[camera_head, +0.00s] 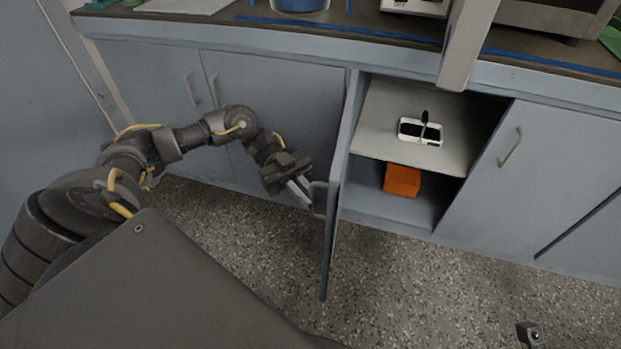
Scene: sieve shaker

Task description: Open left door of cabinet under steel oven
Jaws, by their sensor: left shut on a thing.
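The left cabinet door (336,200) is swung wide open and shows nearly edge-on, standing out from the cabinet front. Its handle (319,198) is on the side facing left. My left gripper (308,199) is shut on this handle, with the arm reaching in from the left. The open cabinet (377,146) shows its inside, with a shelf and a lower floor. The steel oven (550,16) stands on the counter at the upper right and is partly cut off. My right gripper is not clearly in view.
On the shelf is a white tray (420,131) with dark contents; an orange box (401,181) sits below it. A closed door with a handle (510,146) is to the right. Closed doors (275,90) are to the left.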

